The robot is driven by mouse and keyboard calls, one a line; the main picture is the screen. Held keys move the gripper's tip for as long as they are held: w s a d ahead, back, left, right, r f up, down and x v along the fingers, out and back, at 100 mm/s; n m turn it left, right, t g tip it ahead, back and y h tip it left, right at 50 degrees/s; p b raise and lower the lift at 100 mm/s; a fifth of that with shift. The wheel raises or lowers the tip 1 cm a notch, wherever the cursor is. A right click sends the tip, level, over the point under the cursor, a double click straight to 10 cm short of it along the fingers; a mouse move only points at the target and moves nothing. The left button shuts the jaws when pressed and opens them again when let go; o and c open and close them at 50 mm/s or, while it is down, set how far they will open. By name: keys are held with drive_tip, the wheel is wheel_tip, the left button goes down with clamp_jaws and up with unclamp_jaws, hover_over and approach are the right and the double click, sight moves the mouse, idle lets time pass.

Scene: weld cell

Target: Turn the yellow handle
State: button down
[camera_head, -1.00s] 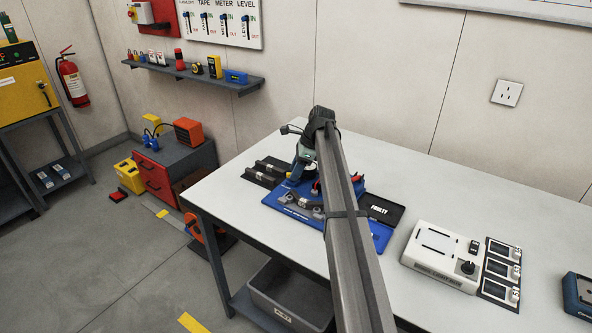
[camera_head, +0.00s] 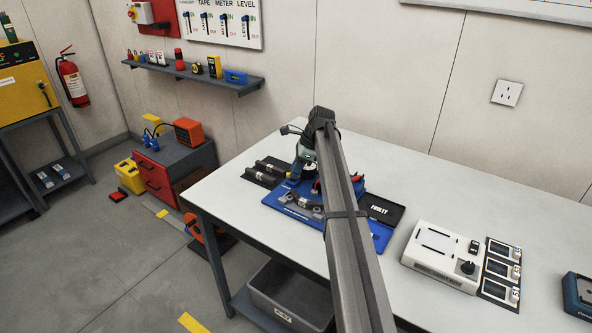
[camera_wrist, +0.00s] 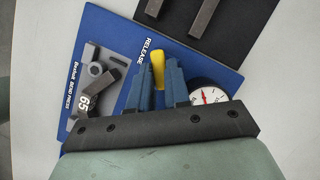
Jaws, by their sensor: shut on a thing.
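The yellow handle (camera_wrist: 158,68) shows in the wrist view between the two blue fingers of my gripper (camera_wrist: 160,80). My gripper is shut on the handle, whose rounded end sticks out past the fingers. The handle belongs to a blue bench press unit (camera_wrist: 226,75) with the word RELEASE printed near the handle. In the head view, my arm and gripper hide the handle, and the blue base (camera_head: 283,207) shows at the left of the arm.
A dial gauge (camera_wrist: 208,97) sits right of my gripper. Grey metal pieces (camera_wrist: 98,85) lie at its left. A black mat with dark bars (camera_head: 266,172) is behind the unit. A black FAULTY tray (camera_head: 383,209) and a white tester (camera_head: 440,256) stand to the right on the table.

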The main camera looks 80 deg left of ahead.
drive_tip(key=n, duration=0.2)
drive_tip(key=n+h, duration=0.2)
drive_tip(key=n, duration=0.1)
drive_tip(key=shift+a+n, duration=0.3)
drive_tip(key=shift+a, duration=0.05)
drive_tip(key=n+h, duration=0.1)
drive_tip(key=n, duration=0.1)
drive_tip(key=n+t, duration=0.1)
drive_tip(key=n, duration=0.2)
drive_tip(key=shift+s+a+h, duration=0.1)
drive_tip(key=shift+h, duration=0.3)
drive_tip(key=shift+n+t, duration=0.3)
drive_tip(key=shift+n, duration=0.1)
drive_tip(key=c, duration=1.1)
unclamp_jaws()
drive_tip(key=shift+m, duration=0.3)
